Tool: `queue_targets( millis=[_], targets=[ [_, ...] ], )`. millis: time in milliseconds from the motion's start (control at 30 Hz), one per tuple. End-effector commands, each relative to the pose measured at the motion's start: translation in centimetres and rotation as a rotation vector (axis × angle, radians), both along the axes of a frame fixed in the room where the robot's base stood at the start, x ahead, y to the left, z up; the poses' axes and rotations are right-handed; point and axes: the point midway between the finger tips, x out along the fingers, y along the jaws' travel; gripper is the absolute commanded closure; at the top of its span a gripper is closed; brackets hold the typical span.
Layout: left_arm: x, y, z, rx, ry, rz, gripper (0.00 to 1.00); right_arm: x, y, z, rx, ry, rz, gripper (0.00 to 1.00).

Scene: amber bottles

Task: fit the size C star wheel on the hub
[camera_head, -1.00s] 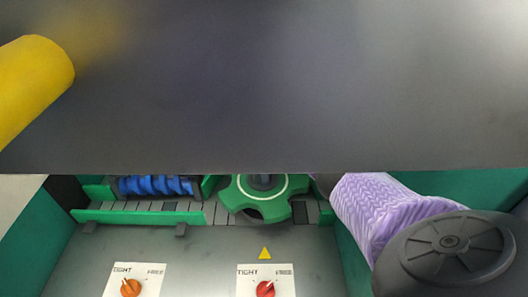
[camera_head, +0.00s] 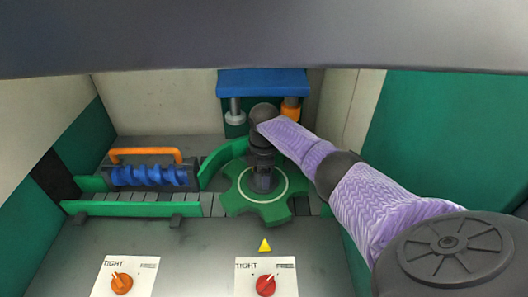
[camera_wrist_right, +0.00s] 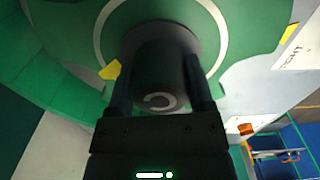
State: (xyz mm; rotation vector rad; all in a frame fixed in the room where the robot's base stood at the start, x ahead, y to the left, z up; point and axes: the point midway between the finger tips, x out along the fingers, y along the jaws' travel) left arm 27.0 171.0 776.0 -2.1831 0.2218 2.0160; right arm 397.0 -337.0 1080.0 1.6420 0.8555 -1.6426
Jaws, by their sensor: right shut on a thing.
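The green star wheel (camera_head: 245,203) with a white ring lies level over the track on the machine deck. It also shows in the right wrist view (camera_wrist_right: 245,25). My right gripper (camera_head: 263,185) points down at its middle. In the right wrist view my right gripper (camera_wrist_right: 160,92) is shut on the wheel's dark round knob (camera_wrist_right: 158,75), one finger on each side; a light C-shaped mark shows on the knob. The hub is hidden beneath the wheel, and I cannot tell whether the wheel is seated on it. My left gripper is out of view.
A blue screw (camera_head: 150,176) with an orange handle (camera_head: 146,151) lies left of the wheel. A curved green guide (camera_head: 222,155) borders the wheel. An orange knob (camera_head: 121,282) and a red knob (camera_head: 265,285) are in front. A blue-topped fixture (camera_head: 262,82) stands behind. A dark panel (camera_head: 260,35) covers the top.

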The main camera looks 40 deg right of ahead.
Motion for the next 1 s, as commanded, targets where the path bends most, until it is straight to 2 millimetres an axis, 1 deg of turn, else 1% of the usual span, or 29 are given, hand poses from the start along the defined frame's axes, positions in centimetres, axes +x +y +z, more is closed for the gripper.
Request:
queue_targets(
  millis=[133, 933, 967, 1000],
  targets=[
    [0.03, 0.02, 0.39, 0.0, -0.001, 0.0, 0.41, -0.05, -0.09, 0.18, 0.0, -0.002, 0.0, 1.0],
    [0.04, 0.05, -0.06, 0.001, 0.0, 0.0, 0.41, -0.09, -0.11, -0.59, 0.0, 0.0, 0.0, 1.0],
    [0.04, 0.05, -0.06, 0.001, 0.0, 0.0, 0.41, -0.1, -0.1, -0.61, 0.0, 0.0, 0.0, 0.31],
    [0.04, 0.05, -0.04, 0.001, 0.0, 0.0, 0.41, -0.1, -0.1, -0.59, 0.0, 0.0, 0.0, 0.22]
  ],
)
